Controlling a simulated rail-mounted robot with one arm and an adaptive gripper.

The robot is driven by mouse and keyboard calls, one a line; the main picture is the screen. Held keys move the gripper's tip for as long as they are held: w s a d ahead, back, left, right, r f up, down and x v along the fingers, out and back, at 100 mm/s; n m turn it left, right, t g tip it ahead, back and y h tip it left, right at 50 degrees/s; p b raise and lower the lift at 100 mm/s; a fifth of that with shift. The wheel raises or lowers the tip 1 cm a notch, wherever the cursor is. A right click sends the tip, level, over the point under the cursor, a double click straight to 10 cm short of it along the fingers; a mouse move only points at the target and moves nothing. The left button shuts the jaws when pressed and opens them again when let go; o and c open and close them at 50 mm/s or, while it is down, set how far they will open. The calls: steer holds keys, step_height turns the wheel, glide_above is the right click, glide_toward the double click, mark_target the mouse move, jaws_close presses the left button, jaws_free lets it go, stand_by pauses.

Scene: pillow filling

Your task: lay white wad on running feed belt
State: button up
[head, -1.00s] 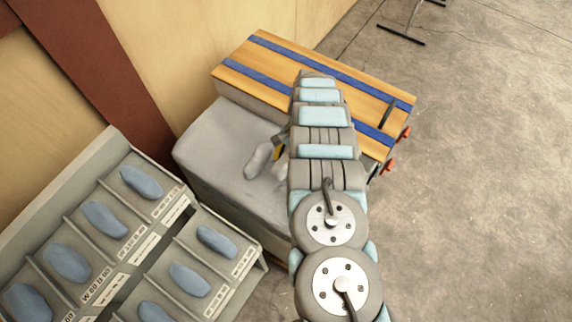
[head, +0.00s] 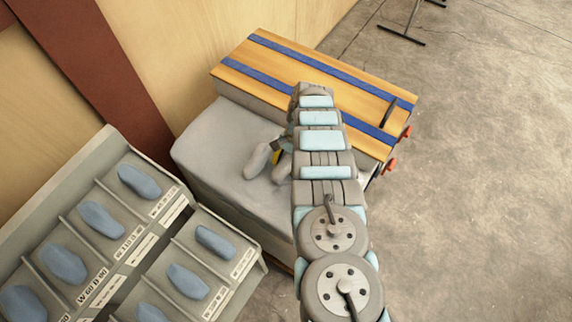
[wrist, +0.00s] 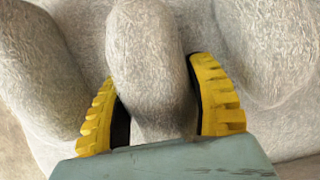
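Pale, fibrous, rounded wads lie on a grey, soft-looking block; one wad (head: 257,161) shows left of my arm in the head view. In the wrist view my gripper (wrist: 150,95) has its two yellow ribbed fingers on either side of a whitish wad (wrist: 147,60). The fingertips are close against its sides; I cannot tell whether they grip it. My forearm partly hides the gripper in the head view. The feed belt (head: 268,79), an orange wooden bed with two blue strips, stands behind the block. Whether it runs does not show.
The grey block (head: 212,145) sits between the belt and a grey rack (head: 135,235) of labelled compartments holding blue oblong pieces. More wads (wrist: 268,45) flank the gripper. A wooden wall stands at left; bare floor (head: 480,200) lies at right.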

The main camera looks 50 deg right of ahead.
steer(key=shift+o, duration=1.4)
steer(key=shift+r, duration=0.1)
steer(key=shift+d+r, duration=0.2)
steer(key=shift+r, duration=0.45)
steer(key=shift+o, duration=0.4)
steer(key=v, duration=1)
steer(key=shift+p, duration=0.45)
steer(key=shift+o, duration=0.3)
steer(key=shift+w+d+r, duration=0.1)
steer(key=shift+d+r, duration=0.1)
steer(key=shift+r, duration=0.15)
